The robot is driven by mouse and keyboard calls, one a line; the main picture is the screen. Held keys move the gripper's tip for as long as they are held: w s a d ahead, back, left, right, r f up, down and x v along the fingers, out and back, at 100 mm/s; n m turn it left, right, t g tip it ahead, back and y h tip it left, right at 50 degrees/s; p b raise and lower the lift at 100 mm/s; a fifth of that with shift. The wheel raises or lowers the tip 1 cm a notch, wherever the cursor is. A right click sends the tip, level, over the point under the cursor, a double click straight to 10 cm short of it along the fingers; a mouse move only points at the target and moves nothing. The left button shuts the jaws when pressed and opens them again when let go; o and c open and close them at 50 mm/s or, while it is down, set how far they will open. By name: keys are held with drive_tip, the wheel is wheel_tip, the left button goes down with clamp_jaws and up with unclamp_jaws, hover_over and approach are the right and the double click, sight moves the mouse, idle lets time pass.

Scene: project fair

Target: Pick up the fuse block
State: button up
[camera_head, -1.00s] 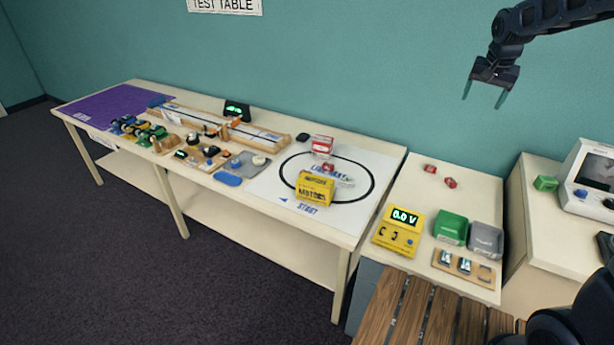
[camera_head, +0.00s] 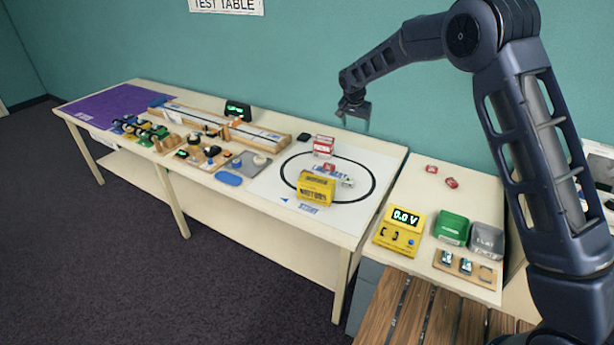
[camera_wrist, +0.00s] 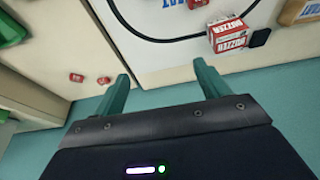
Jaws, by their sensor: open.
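No block is readably labelled as the fuse block. Two small red blocks, one (camera_head: 431,169) and another (camera_head: 452,183), lie apart on the right-hand table; they also show in the wrist view, left of my fingers, as one block (camera_wrist: 76,77) and another (camera_wrist: 103,80). A third small red piece (camera_head: 328,168) is by the yellow motors box on the long table. I cannot tell which is the fuse block. My gripper (camera_head: 354,112) is open and empty, high near the wall behind the long table. Its fingers (camera_wrist: 161,74) hold nothing in the wrist view.
A red-and-white buzzer box (camera_head: 323,146) and a yellow motors box (camera_head: 316,188) stand on the track sheet (camera_head: 268,187). A yellow meter (camera_head: 399,232), a green bin (camera_head: 452,228) and a grey bin (camera_head: 486,239) stand at the right table's front. Bare tabletop surrounds the two red blocks.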

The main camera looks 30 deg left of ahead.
approach(306, 171)
drive_tip(key=shift+n+t, duration=0.3)
drive_tip(key=shift+t, duration=0.1)
drive_tip(key=shift+s+d+f+x, duration=0.1)
drive_tip(key=shift+s+x, duration=0.1)
drive_tip(key=shift+x, duration=1.35)
drive_tip(key=shift+s+d+f+x, duration=0.1)
drive_tip(key=shift+s+x, duration=0.1)
drive_tip(key=shift+x, duration=1.3)
drive_tip(key=shift+s+d+f+x, duration=0.1)
drive_tip(key=shift+s+x, duration=0.05)
drive_tip(key=shift+x, duration=1.4)
drive_tip(key=c, duration=1.1)
drive_tip(key=shift+o, duration=0.2)
wheel_tip(306, 171, up, 20)
